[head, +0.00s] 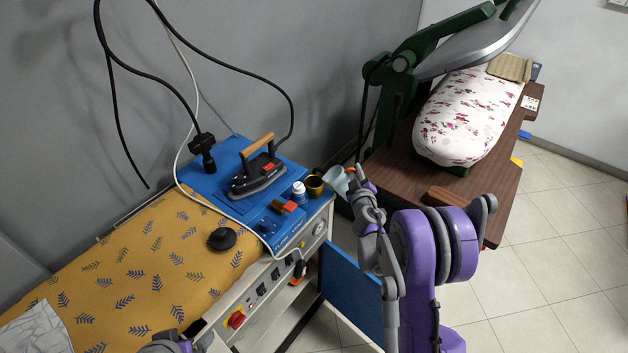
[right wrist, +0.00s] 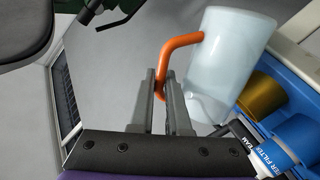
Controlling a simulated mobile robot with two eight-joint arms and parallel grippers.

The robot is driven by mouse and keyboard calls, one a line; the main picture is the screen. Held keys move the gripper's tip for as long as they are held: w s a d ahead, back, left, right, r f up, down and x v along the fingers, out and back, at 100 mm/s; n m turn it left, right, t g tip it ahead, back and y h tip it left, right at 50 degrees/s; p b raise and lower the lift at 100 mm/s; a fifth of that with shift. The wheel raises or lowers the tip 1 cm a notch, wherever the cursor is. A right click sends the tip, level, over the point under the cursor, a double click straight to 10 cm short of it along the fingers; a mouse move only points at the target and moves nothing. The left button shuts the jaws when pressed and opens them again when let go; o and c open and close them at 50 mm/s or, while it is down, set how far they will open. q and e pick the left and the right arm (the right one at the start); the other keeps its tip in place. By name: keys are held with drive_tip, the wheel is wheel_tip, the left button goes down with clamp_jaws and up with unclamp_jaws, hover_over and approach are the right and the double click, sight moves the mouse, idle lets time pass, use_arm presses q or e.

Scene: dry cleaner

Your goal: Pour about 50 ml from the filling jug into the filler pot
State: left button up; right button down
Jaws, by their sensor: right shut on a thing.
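The filling jug (head: 339,182) is pale, translucent blue with an orange handle (right wrist: 180,42). My right gripper (right wrist: 161,90) is shut on that handle and holds the jug in the air just right of the filler pot. The jug (right wrist: 228,60) looks somewhat tilted in the head view; no stream of liquid shows. The filler pot (head: 315,187) is a small brass-coloured cup on the blue top's right end.
An iron (head: 258,175) with a wooden handle rests on the blue top (head: 205,168). Cables hang above. A patterned ironing board (head: 150,255) extends left; a pressing machine (head: 465,120) stands right.

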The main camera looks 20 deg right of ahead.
sight(350, 169)
drive_tip(key=shift+w+a+r+n+b, duration=0.1)
drive_tip(key=shift+a+r+n+b, duration=0.4)
drive_tip(key=shift+a+r+n, duration=0.15)
drive_tip(key=shift+w+a+r+n+g+b, duration=0.2)
drive_tip(key=shift+r+n+b, duration=0.1)
drive_tip(key=shift+n+b, duration=0.1)
drive_tip(key=shift+w+a+r+n+g+b, duration=0.1)
drive_tip(key=shift+r+n+g+b, duration=0.15)
drive_tip(key=shift+n+b, duration=0.1)
drive_tip(key=shift+w+a+r+n+h, duration=0.1)
drive_tip(key=shift+a+r+n+h, duration=0.25)
drive_tip(key=shift+r, duration=0.3)
use_arm(q)
drive_tip(key=f, duration=0.1)
drive_tip(key=s+f, duration=0.1)
drive_tip(key=f, duration=0.1)
drive_tip(key=shift+s+f, duration=0.25)
drive_tip(key=shift+f, duration=0.1)
use_arm(e)
drive_tip(key=shift+w, duration=0.1)
drive_tip(key=shift+n, duration=0.25)
drive_tip(key=shift+w+a+r+n+h, duration=0.25)
drive_tip(key=shift+a+r+n+h, duration=0.1)
drive_tip(key=shift+a+r+n, duration=0.4)
drive_tip(key=shift+w+a, duration=0.1)
drive_tip(key=shift+a, duration=0.05)
drive_tip(key=shift+w+a+n, duration=0.1)
drive_tip(key=shift+a+n, duration=0.15)
drive_tip(key=shift+a, duration=0.05)
